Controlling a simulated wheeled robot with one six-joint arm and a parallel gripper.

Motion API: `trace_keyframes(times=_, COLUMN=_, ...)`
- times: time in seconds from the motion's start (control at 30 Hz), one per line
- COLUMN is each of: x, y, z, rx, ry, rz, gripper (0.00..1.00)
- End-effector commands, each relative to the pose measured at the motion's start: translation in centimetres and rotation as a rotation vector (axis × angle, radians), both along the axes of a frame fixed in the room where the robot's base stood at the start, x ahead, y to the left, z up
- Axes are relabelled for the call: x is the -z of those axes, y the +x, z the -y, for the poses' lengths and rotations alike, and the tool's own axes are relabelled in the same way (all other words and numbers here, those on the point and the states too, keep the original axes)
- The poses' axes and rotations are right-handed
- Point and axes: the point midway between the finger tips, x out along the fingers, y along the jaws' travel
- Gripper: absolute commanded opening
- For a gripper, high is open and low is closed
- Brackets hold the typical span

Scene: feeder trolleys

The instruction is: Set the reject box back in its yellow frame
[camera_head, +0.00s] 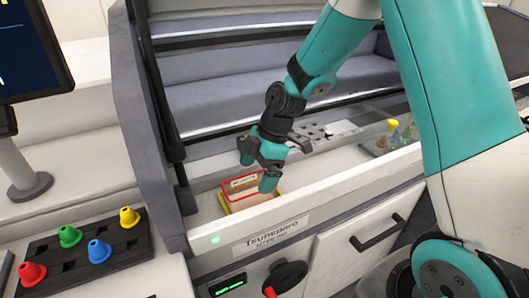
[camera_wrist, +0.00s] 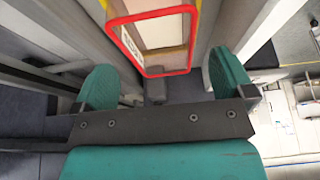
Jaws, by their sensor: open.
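The reject box (camera_head: 241,185) has a red rim and a pale label. It sits at the yellow frame (camera_head: 227,206) on the front ledge of the machine, and yellow shows along its lower and side edges. In the wrist view the box's red rim (camera_wrist: 168,71) is beyond the fingers, with a strip of the yellow frame (camera_wrist: 195,22) beside it. My gripper (camera_head: 258,172) is open just above and beside the box; in the wrist view its teal fingers (camera_wrist: 162,82) stand wide apart with nothing between them. I cannot tell whether the box is fully seated in the frame.
A black rack (camera_head: 85,258) with coloured knobs is at the lower left, near a monitor (camera_head: 32,50). A tray with coloured pieces (camera_head: 392,138) lies right on the ledge. A cabinet handle (camera_head: 378,234) and dark knob (camera_head: 285,277) are below. A grey side wall (camera_head: 148,130) rises left.

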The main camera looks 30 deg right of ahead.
Motion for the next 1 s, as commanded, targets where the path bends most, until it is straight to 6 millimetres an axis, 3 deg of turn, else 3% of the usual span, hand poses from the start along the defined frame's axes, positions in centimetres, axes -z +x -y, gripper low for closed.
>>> trace_keyframes(times=0.2, x=-4.3, y=0.1, z=1.9, rx=0.002, ry=-0.001, rz=0.006, gripper=1.0)
trace_keyframes(times=0.33, x=-5.9, y=0.0, z=2.5, rx=0.001, ry=0.0, rz=0.003, gripper=1.0)
trace_keyframes(times=0.53, x=-8.1, y=-1.4, z=1.5, rx=0.058, ry=-0.005, rz=-0.022, gripper=1.0)
trace_keyframes(times=0.67, x=-10.8, y=-5.5, z=-1.5, rx=0.224, ry=-0.014, rz=-0.091, gripper=1.0)
trace_keyframes(times=0.8, x=-13.3, y=-11.8, z=-4.4, rx=0.466, ry=-0.023, rz=-0.187, gripper=1.0)
trace_keyframes(times=1.0, x=-14.6, y=-19.1, z=-6.1, rx=0.754, ry=-0.026, rz=-0.299, gripper=1.0)
